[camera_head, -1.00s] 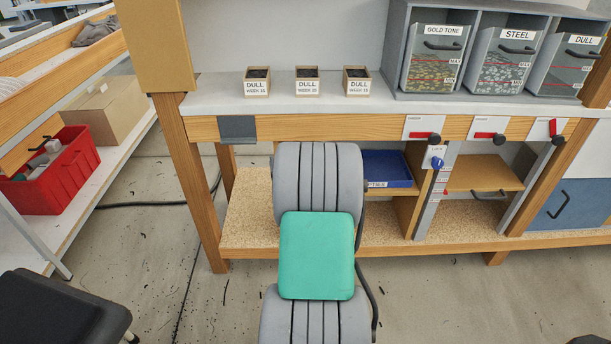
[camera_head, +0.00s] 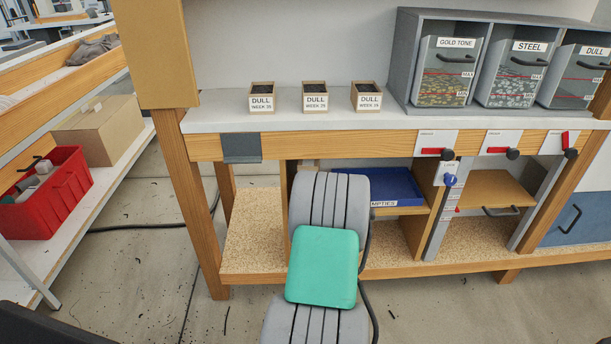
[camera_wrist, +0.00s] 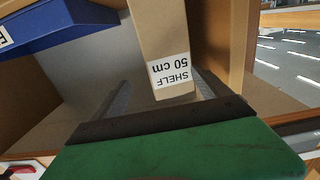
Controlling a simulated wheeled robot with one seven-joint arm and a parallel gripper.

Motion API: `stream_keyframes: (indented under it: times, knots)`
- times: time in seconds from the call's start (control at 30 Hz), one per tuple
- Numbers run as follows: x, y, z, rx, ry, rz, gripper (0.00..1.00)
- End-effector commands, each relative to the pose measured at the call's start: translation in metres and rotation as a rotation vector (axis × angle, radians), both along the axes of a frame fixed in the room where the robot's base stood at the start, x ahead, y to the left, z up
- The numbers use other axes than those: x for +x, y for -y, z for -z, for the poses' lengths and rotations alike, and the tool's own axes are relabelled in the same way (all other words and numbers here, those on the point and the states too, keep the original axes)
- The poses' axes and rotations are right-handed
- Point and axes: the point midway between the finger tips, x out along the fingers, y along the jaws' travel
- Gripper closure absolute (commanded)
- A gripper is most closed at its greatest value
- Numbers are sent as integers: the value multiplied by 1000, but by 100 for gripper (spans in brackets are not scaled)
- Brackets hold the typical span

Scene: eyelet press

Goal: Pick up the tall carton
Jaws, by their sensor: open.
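The tall carton (camera_wrist: 160,40) is a narrow tan box with a white label reading "SHELF 50 cm", upside down in the wrist view. It reaches from the top edge to the picture's middle. My gripper (camera_wrist: 162,85) is open and empty, with one grey finger on each side of the carton's labelled end. Neither finger visibly touches the carton; whether it is fully between them or just beyond them I cannot tell. In the head view my arm hides the gripper and most of the space where the carton stands.
A blue "EMPTIES" tray (camera_head: 378,187) sits under the bench beside the carton; it also shows in the wrist view (camera_wrist: 50,25). The bench top (camera_head: 215,118) is above, with small boxes labelled DULL. A wooden leg (camera_head: 196,205) stands left. A red crate (camera_head: 50,195) is farther left.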

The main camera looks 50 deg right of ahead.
Motion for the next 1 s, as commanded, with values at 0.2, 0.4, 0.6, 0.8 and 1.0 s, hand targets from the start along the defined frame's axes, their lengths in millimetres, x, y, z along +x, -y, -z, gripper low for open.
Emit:
stream_keyframes:
  times: [0.2,0.4,0.6,0.8,1.0]
  knots:
    - [6,2,2,2,-1,-8,13]
    - [22,25,2,1,-1,-3,13]
    - [43,54,0,-1,-1,-2,13]
    - [49,62,-3,1,-1,-1,13]
    - [49,62,-3,1,-1,-1,20]
